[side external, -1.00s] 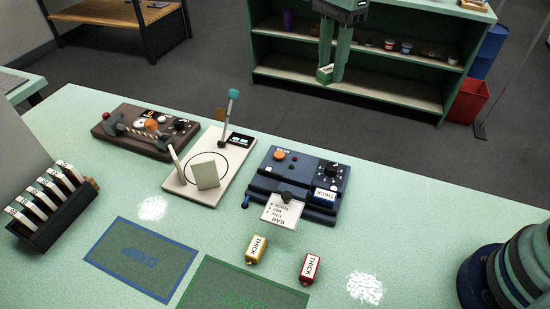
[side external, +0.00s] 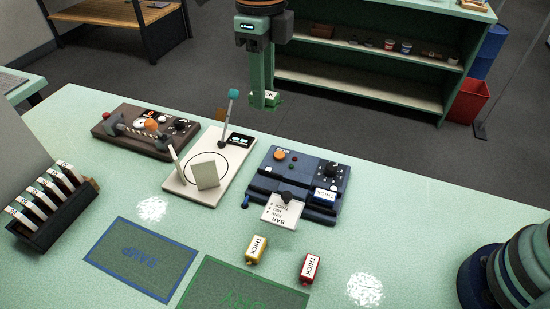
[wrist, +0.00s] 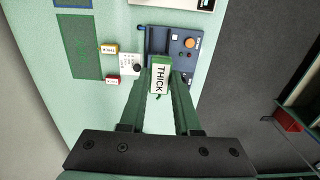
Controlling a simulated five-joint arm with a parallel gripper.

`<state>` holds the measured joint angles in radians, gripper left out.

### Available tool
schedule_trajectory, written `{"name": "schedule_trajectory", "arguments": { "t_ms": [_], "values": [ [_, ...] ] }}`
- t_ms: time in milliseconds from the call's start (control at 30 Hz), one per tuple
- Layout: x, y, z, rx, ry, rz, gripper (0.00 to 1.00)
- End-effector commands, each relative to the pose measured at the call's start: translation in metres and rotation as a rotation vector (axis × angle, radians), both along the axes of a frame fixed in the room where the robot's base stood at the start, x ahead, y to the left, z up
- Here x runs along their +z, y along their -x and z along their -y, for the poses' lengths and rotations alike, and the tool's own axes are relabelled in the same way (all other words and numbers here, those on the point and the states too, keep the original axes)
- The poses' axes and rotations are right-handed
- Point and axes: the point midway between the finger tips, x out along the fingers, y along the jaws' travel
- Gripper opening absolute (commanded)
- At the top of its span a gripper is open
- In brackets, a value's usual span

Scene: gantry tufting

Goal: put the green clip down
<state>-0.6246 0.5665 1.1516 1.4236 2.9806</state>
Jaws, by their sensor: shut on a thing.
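My gripper (side external: 263,99) is shut on the green clip (wrist: 159,76), a small block with a white label reading THICK. In the side view the clip (side external: 270,99) is mostly behind my fingers, raised in the air beyond the table's far edge. A yellow clip (side external: 256,250) and a red clip (side external: 309,268), also labelled THICK, lie on the green table near the front. A blue clip (side external: 327,196) sits on the dark blue machine (side external: 262,184).
A white stand (side external: 185,181) with an upright teal-tipped rod is left of the blue machine, with a brown machine (side external: 113,127) further left. A rack (side external: 45,230) of several labelled pieces stands at far left. Blue-outlined (side external: 143,258) and green-outlined (side external: 240,290) areas mark the front.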

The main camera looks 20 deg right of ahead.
Motion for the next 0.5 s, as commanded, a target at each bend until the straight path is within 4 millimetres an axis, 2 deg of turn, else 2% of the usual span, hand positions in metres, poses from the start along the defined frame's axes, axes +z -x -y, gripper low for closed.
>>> {"name": "schedule_trajectory", "arguments": {
  "t_ms": [500],
  "values": [
    [-0.119,0.001,0.001,-0.001,0.003,-0.004,0.0]
  ]
}}
